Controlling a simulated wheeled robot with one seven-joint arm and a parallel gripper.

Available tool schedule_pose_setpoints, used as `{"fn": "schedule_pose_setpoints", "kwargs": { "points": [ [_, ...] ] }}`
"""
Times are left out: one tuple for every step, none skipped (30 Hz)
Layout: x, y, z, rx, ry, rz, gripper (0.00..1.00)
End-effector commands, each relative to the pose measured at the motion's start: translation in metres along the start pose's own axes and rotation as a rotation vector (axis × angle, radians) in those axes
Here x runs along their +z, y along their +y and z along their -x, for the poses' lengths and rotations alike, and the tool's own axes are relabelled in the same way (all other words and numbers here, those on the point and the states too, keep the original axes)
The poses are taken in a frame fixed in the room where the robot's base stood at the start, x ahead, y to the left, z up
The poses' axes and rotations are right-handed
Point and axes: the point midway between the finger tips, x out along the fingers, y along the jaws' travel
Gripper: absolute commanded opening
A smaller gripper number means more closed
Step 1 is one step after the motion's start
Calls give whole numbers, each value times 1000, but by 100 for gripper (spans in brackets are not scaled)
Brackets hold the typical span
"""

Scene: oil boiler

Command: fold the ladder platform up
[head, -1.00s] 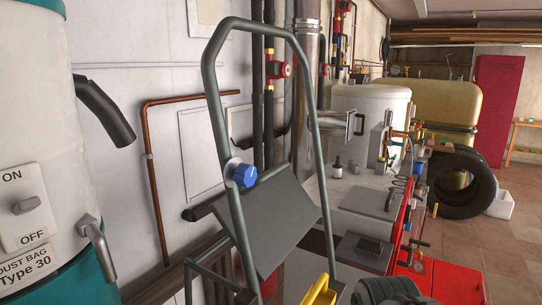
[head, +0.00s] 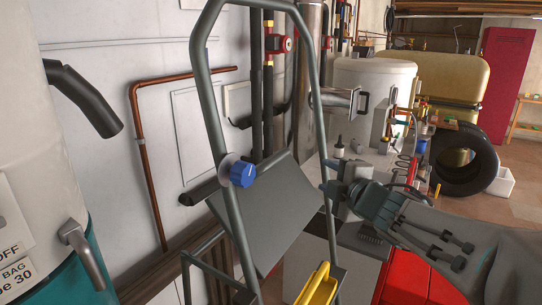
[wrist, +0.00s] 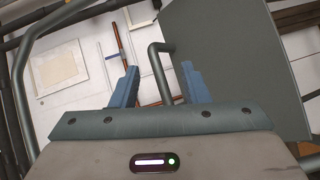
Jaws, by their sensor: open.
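The ladder platform (head: 265,218) is a flat grey panel hanging tilted between the rails of the grey tubular ladder (head: 206,100) in the head view. In the wrist view the platform (wrist: 225,60) fills the upper right, beside the fingers. My gripper (head: 326,175) is by the ladder's right rail, just right of the platform's upper right edge. In the wrist view my gripper (wrist: 158,82) has its two blue fingers apart, with nothing clearly held. A bent grey tube (wrist: 158,70) shows between and beyond them. I cannot tell whether the fingers touch the platform.
A blue knob (head: 241,174) is on the ladder's left rail. A yellow part (head: 318,285) sits low on the ladder. A white and teal vacuum unit (head: 40,160) stands at left. A red toolbox (head: 415,285) is below my arm. Pipes run along the wall behind.

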Motion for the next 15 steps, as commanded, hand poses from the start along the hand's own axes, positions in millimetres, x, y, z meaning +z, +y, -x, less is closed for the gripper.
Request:
{"fn": "schedule_pose_setpoints", "kwargs": {
  "points": [
    [-9,6,-2,6,64,67,41],
    [-14,7,-2,9,101,104,41],
    [-21,7,-2,12,145,145,41],
    [-25,8,-2,13,173,171,41],
    [-29,8,-1,16,198,194,41],
    [-33,8,-1,17,226,218,41],
    [-35,8,0,18,241,232,41],
    [-37,8,0,18,255,243,41],
    [-39,8,-1,18,266,253,41],
    [-40,8,-2,19,272,258,41],
    [-41,7,-4,18,277,261,41],
    [-43,7,-7,18,279,262,41],
    [-44,7,-10,17,280,262,41],
    [-45,6,-14,17,280,262,41],
    [-47,6,-20,17,280,261,41]
  ]
}}
